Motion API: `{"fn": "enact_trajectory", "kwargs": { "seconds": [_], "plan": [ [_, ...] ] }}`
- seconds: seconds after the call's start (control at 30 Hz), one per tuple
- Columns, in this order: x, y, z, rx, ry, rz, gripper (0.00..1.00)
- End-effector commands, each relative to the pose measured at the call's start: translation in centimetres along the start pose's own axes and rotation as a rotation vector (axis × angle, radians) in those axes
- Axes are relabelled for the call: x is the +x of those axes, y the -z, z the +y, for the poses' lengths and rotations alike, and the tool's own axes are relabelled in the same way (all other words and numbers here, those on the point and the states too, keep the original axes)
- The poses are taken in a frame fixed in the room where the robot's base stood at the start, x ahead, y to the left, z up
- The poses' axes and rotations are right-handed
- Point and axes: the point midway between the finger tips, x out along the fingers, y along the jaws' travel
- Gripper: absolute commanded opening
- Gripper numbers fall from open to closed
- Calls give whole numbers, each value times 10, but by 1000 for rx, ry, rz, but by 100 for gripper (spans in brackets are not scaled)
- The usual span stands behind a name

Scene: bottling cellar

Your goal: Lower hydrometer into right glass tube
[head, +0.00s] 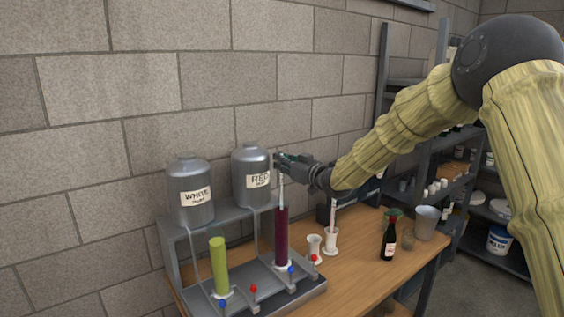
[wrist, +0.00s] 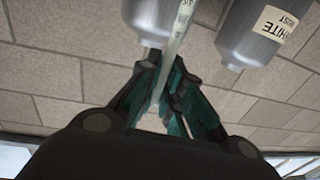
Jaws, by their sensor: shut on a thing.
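The right glass tube (head: 281,238) holds dark red liquid and stands upright on the grey rack in the head view. The left glass tube (head: 219,267) holds yellow-green liquid. My gripper (head: 281,161) is above the right tube, beside the tank marked RED. It is shut on the hydrometer (head: 282,193), whose thin pale stem hangs about upright below the fingers, in line with the right tube. Its lower end merges with the tube's top; I cannot tell how deep it is. In the wrist view, the hydrometer (wrist: 181,28) shows as a pale scaled strip between the dark green fingers (wrist: 163,92).
Metal tanks marked WHITE (head: 190,192) and RED (head: 252,176) stand on the rack's upper shelf (head: 213,221). To the right on the wooden table are a white cup (head: 314,248), a white holder (head: 331,241) with a thin upright rod, a dark bottle (head: 388,241) and a bucket (head: 426,222).

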Motion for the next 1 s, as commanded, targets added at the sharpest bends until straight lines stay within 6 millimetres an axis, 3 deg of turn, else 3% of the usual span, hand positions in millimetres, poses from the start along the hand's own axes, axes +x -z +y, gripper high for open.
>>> {"fn": "enact_trajectory", "kwargs": {
  "seconds": [1.0],
  "plan": [
    [0, -32, 0, 0, 0, 0, 0]
  ]
}}
